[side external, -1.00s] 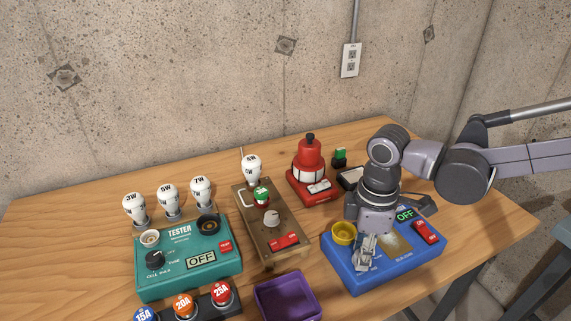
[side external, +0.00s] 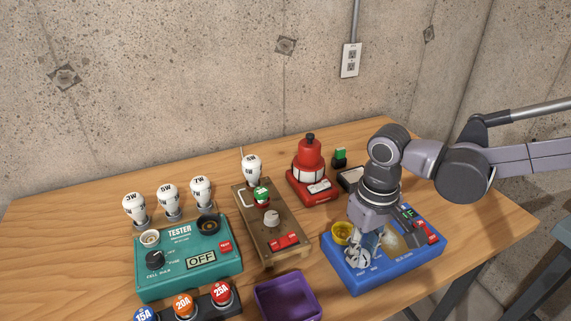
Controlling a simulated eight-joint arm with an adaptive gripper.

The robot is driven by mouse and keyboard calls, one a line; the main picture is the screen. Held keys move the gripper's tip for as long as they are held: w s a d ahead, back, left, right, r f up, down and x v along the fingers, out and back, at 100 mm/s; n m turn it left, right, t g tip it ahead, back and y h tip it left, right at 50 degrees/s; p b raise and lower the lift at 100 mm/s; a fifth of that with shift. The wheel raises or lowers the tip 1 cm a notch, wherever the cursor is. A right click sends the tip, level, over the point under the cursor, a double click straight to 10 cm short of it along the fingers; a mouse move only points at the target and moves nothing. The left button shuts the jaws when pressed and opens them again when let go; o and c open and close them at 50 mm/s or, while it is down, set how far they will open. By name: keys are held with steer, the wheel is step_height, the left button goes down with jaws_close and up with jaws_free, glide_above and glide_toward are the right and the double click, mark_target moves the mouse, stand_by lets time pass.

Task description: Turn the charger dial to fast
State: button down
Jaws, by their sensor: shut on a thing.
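The blue charger (side external: 403,271) sits at the right front of the table. A yellow round cup (side external: 342,231) is on its left side, a dark display with green letters, partly hidden, on its back right, and a red switch (side external: 426,232) on its right. My gripper (side external: 357,259) points down over the charger's left front, shut on the dial. The fingers cover the dial, so its setting cannot be read.
A purple bin (side external: 288,298) stands left of the charger. A wooden board (side external: 262,238) with a bulb, a knob and red switches lies behind the bin. A teal tester (side external: 190,276) is at left, a red lantern (side external: 309,167) behind. Bare wood shows at the right edge.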

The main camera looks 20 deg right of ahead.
mark_target(363, 253)
steer(key=m, duration=0.4)
steer(key=shift+m, duration=0.4)
stand_by(0.4)
steer(key=c, duration=1.3)
jaws_free()
step_height(363, 253, up, 12)
steer(key=shift+d, duration=0.1)
